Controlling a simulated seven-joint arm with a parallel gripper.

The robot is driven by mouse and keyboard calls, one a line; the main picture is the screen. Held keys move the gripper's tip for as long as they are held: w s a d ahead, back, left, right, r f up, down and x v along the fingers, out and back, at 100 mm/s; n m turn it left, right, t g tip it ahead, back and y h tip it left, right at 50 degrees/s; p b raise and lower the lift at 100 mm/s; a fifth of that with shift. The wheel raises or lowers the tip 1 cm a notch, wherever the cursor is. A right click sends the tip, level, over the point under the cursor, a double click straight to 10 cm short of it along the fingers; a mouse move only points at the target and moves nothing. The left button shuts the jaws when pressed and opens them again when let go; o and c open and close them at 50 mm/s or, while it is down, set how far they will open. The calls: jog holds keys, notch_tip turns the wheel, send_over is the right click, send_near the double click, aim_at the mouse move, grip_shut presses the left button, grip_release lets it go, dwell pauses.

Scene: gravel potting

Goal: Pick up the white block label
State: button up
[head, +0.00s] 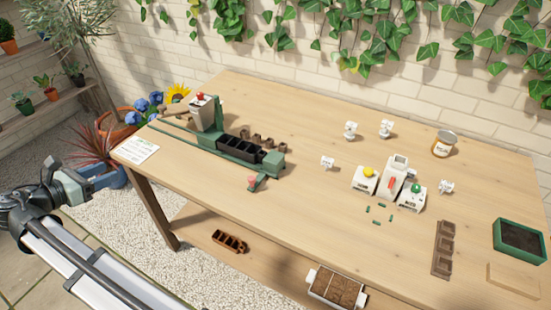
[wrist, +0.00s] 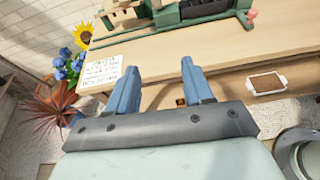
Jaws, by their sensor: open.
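Several small white blocky pieces stand apart on the table in the head view: one at the back (head: 350,130), one to its right (head: 386,128), one nearer the middle (head: 327,162) and one at the right (head: 446,187). I cannot tell which is the white block label. A flat white card (head: 135,150) with writing lies at the table's left corner; it also shows in the wrist view (wrist: 101,75). My gripper (wrist: 157,64) is open and empty, its two blue fingers apart. In the head view it is off the table's left end, below and left of the card.
A green bench tool with a black tray (head: 240,153) stands at the table's left. White units with yellow, red and green knobs (head: 391,182) stand right of centre. A tin (head: 444,144), a brown mould (head: 443,250) and a green soil box (head: 521,240) are at the right.

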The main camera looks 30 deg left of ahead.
notch_tip(320, 180, up, 8)
jog(key=w+d+m+h, duration=0.1)
jog(key=w+d+m, duration=0.1)
jog(key=w+m, duration=0.15)
jog(key=w+d+f+m+g+h, duration=0.1)
jog(key=w+d+f+m+g, duration=0.1)
jog(key=w+d+m, duration=0.35)
jog(key=w+d+f+m+g+h, duration=0.1)
jog(key=w+d+f+m+g, duration=0.1)
jog(key=w+m, duration=0.55)
jog(key=n+g+y, duration=0.3)
jog(key=n+g, duration=0.7)
jog(key=n, duration=2.6)
send_over(328, 159)
notch_tip(328, 159, down, 7)
jog(key=shift+m, duration=0.25)
jog(key=f, duration=0.7)
jog(key=shift+s+d+f, duration=0.15)
jog(key=shift+s+f, duration=0.2)
jog(key=shift+s, duration=0.05)
jog(key=shift+w+f, duration=0.2)
jog(key=shift+f, duration=1.2)
jog(key=shift+w+f, duration=0.2)
jog(key=shift+f, duration=1.15)
